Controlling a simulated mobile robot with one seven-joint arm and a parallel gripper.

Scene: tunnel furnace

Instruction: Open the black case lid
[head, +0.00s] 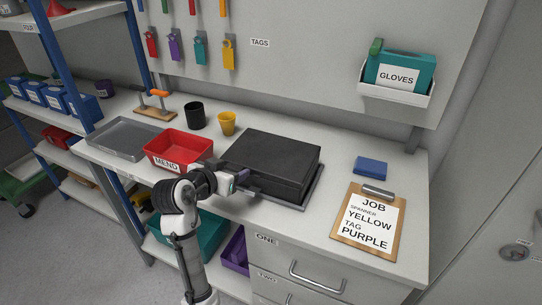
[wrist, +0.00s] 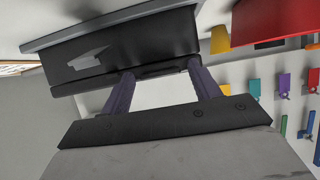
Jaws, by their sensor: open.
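The black case (head: 270,160) lies shut on the workbench, on a dark flat tray (head: 314,188). In the wrist view the black case (wrist: 140,48) fills the upper part, with a grey latch-like piece (wrist: 90,58) on its side. My gripper (head: 243,183) is at the case's front left side, at about lid height.
A red MEND bin (head: 178,165) stands left of the case, close to my arm. A yellow cup (head: 227,124) and black cup (head: 195,115) stand behind. A clipboard (head: 350,243) and blue block (head: 370,167) lie to the right. The bench front between case and clipboard is clear.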

